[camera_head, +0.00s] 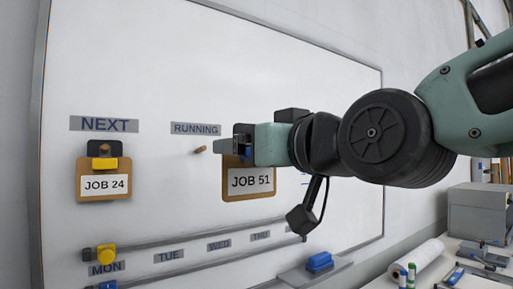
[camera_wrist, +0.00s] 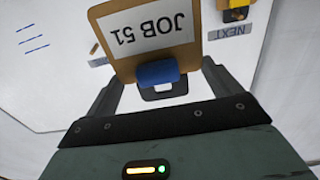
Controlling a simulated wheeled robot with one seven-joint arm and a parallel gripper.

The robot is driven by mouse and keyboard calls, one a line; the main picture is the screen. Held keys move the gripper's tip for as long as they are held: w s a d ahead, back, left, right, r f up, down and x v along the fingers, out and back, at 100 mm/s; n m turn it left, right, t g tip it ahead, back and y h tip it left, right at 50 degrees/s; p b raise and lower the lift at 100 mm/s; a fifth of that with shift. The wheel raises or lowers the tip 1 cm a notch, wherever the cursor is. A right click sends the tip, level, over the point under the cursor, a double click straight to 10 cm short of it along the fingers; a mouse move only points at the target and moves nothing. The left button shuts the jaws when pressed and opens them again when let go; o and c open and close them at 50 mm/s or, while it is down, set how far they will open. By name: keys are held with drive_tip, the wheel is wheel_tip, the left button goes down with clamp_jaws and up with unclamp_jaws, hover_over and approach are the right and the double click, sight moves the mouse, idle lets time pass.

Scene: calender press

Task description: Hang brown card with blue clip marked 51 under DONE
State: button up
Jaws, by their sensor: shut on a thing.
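The brown card marked JOB 51 (camera_head: 250,184) hangs below my gripper (camera_head: 238,147) in the head view, right of the RUNNING label and its bare peg. My gripper is shut on the card's clip. In the wrist view the card (camera_wrist: 185,47) shows upside down, with its blue clip (camera_wrist: 158,73) between the fingers of my gripper (camera_wrist: 160,82). The card looks apart from the whiteboard, but the gap is hard to judge. No DONE label shows; my arm covers the board to the right.
The RUNNING label (camera_head: 195,129) has an empty peg (camera_head: 200,150) below it. A JOB 24 card (camera_head: 103,194) with a yellow clip hangs under NEXT (camera_head: 104,124). Weekday rails (camera_head: 180,241) cross the lower whiteboard (camera_head: 190,60). A cluttered bench (camera_head: 430,270) stands at lower right.

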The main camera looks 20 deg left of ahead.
drive_tip(key=shift+d, duration=0.1)
drive_tip(key=b+v, duration=0.2)
drive_tip(key=v, duration=0.4)
idle(0.4)
drive_tip(key=shift+w, duration=0.1)
